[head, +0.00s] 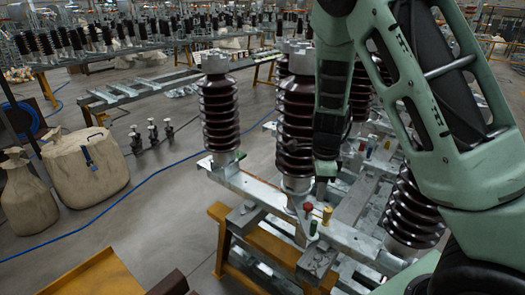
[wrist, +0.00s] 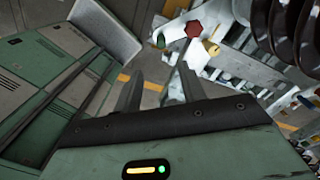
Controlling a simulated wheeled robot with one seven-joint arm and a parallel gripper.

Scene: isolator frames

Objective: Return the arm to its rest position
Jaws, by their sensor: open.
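My arm comes down from the upper right of the head view, in front of the insulator frame. My gripper (head: 323,187) hangs low in the middle, close above the steel frame rail, and is partly hard to make out. In the wrist view the two fingers of my gripper (wrist: 160,72) stand apart with nothing between them. A red knob (wrist: 193,29), a yellow cap (wrist: 211,47) and a green cap (wrist: 161,40) show beyond the fingertips. In the head view the red knob (head: 307,208) and yellow cap (head: 326,216) sit just below my gripper.
Brown ribbed insulators (head: 219,112) stand upright on the galvanised frame (head: 255,190), close around my arm. A yellow trestle (head: 226,238) supports it. Pale sacks (head: 85,165) and a blue cable (head: 105,222) lie on the floor at left.

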